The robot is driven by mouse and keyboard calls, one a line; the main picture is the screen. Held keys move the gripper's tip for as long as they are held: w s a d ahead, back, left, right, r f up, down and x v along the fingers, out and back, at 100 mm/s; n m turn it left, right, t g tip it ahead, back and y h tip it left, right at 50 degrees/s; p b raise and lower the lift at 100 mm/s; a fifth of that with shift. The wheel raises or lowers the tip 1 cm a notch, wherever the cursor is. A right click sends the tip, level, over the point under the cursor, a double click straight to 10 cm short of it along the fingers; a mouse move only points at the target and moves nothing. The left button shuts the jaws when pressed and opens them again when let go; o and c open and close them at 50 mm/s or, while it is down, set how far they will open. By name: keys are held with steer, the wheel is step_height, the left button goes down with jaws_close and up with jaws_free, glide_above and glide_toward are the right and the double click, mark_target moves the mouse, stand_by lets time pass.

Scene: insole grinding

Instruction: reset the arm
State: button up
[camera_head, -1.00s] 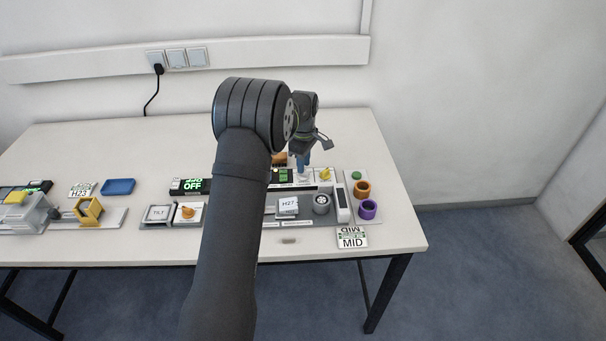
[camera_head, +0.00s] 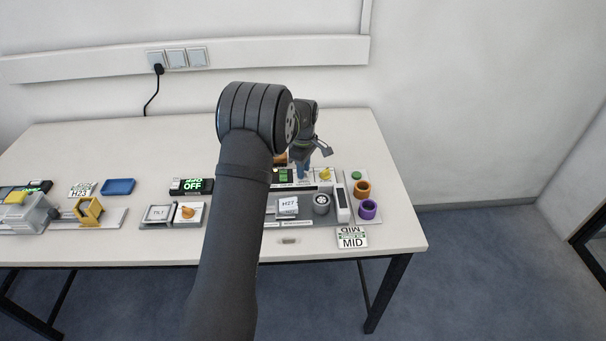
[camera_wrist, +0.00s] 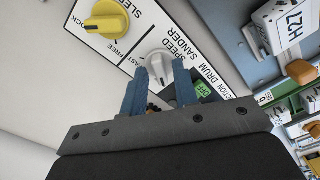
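My gripper (camera_wrist: 160,72) has two blue fingers that stand apart with a gap between them. A light grey knob (camera_wrist: 154,70) on the white panel labelled "SPEED" and "SANDER" shows at the fingertips in the wrist view. I cannot tell whether a finger touches it. In the head view my gripper (camera_head: 302,170) points down over the back of the grey station, and its tips are too small there to read. A yellow knob (camera_wrist: 113,20) sits on the same panel, beside my fingers; it also shows in the head view (camera_head: 325,174).
A block labelled H27 (camera_head: 288,205) and a grey drum (camera_head: 321,203) stand in front of my gripper. Orange (camera_head: 362,189) and purple (camera_head: 367,209) rings lie to the right. A MID card (camera_head: 352,237) lies near the front edge. The table's back right is bare.

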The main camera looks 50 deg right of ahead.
steer(key=shift+f, duration=0.25)
steer(key=shift+r, duration=0.1)
steer(key=shift+c, duration=0.5)
jaws_close()
steer(key=m, duration=1)
steer(key=shift+m, duration=0.4)
steer(key=shift+c, duration=0.9)
jaws_free()
steer(key=shift+m, duration=0.3)
steer(key=shift+o, duration=1.4)
